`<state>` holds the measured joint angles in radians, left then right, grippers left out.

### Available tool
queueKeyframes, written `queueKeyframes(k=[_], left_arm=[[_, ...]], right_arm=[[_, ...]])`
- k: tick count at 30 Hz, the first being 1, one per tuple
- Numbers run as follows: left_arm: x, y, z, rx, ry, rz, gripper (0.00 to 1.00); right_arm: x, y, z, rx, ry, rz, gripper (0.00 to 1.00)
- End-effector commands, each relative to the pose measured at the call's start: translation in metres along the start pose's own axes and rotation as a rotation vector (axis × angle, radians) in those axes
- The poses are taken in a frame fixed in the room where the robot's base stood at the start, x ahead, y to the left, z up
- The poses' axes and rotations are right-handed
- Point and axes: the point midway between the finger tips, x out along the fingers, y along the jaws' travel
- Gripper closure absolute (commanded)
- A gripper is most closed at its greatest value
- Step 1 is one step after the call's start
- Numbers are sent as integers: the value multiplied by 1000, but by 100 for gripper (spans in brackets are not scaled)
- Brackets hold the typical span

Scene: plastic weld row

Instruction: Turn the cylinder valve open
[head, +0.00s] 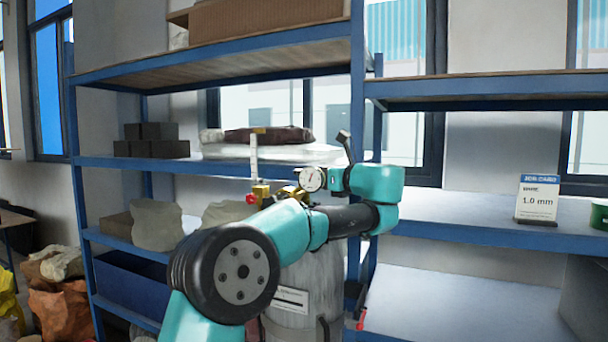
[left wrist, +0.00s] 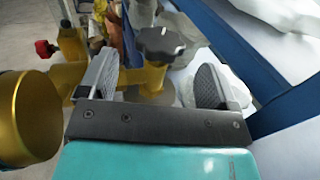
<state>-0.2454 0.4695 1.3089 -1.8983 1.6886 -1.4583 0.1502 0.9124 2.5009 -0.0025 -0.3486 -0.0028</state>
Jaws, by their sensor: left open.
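A grey gas cylinder (head: 298,268) stands in front of the shelves, partly hidden behind my left arm. Its top carries brass fittings with a round white-faced gauge (head: 312,179), a clear upright tube (head: 254,160) and a red knob (head: 250,199). In the left wrist view, a dark lobed valve handwheel (left wrist: 160,41) sits on a brass body. My left gripper (left wrist: 155,66) is open, its two grey pads apart on either side of the valve, with the handwheel showing between and just beyond them. I cannot tell if either pad touches it. The right gripper is out of view.
The brass gauge housing (left wrist: 28,118) is close to the left finger in the left wrist view, with the red knob (left wrist: 45,48) beyond. Blue shelving (head: 220,168) stands behind the cylinder. A job card (head: 537,199) reading 1.0 mm stands on the right shelf.

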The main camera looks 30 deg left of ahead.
Motion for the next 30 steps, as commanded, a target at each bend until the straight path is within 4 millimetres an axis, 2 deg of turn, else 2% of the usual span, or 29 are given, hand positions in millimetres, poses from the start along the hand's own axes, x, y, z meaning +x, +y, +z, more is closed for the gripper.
queueKeyframes(k=[3, 9, 21, 30], left_arm=[[22, 1, 0, -2, 0, 3, 16], [46, 0, 0, -1, -1, 3, 16], [53, 0, 0, -1, -1, 0, 16], [53, 0, 0, -1, -1, 0, 44]], right_arm=[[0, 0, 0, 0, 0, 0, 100], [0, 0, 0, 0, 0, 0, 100], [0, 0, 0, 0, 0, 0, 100], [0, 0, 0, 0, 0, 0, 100]])
